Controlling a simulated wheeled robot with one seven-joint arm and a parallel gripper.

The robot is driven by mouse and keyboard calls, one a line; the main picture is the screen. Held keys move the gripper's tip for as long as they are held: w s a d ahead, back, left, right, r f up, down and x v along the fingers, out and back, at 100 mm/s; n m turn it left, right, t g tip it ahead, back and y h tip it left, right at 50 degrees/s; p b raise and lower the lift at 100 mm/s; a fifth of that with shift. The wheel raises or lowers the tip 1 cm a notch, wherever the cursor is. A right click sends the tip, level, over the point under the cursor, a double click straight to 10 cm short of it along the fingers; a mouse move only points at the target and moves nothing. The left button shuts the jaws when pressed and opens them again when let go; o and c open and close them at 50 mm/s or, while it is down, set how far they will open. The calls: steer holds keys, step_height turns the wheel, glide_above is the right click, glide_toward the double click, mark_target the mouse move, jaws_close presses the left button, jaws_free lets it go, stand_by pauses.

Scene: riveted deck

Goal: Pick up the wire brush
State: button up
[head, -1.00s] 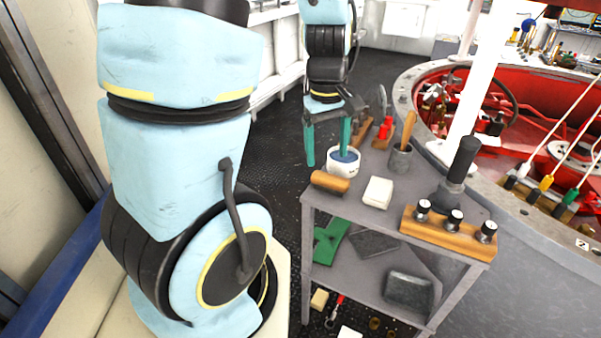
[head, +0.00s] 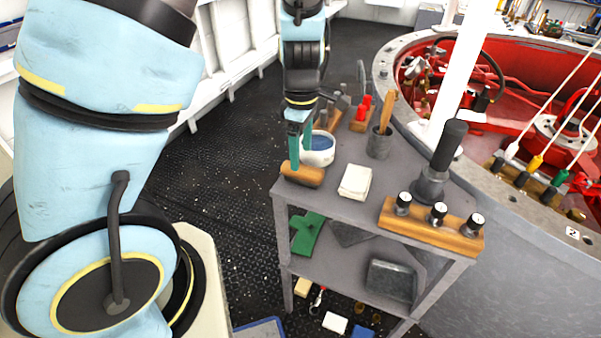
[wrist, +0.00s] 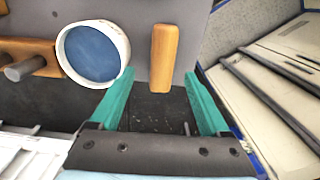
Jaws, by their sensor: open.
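The wire brush looks like a rounded wooden block (head: 303,174) at the near left corner of the grey cart's top. Its bristles do not show. My gripper (head: 299,148) has two teal fingers and reaches down at the brush, with one finger overlapping it in the head view. In the wrist view my gripper (wrist: 158,76) is open and empty. There the brush (wrist: 165,55) lies upright in the picture, between the two fingertip lines. I cannot tell whether the fingers are at its height.
A white cup with blue contents (head: 318,152) stands just behind the brush, close to my fingers. A white block (head: 355,182) lies right of it. A grey pot (head: 379,143) and a wooden rack with knobs (head: 430,228) are further right. Floor left of the cart is clear.

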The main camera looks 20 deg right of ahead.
mark_target(302, 168)
steer(key=shift+s+f+p, duration=0.15)
steer(key=shift+f+p, duration=0.1)
steer(key=shift+f, duration=1.15)
steer(key=shift+s+f+p, duration=0.15)
steer(key=shift+f+p, duration=0.05)
steer(key=shift+f, duration=1.15)
steer(key=shift+c, duration=0.2)
jaws_close()
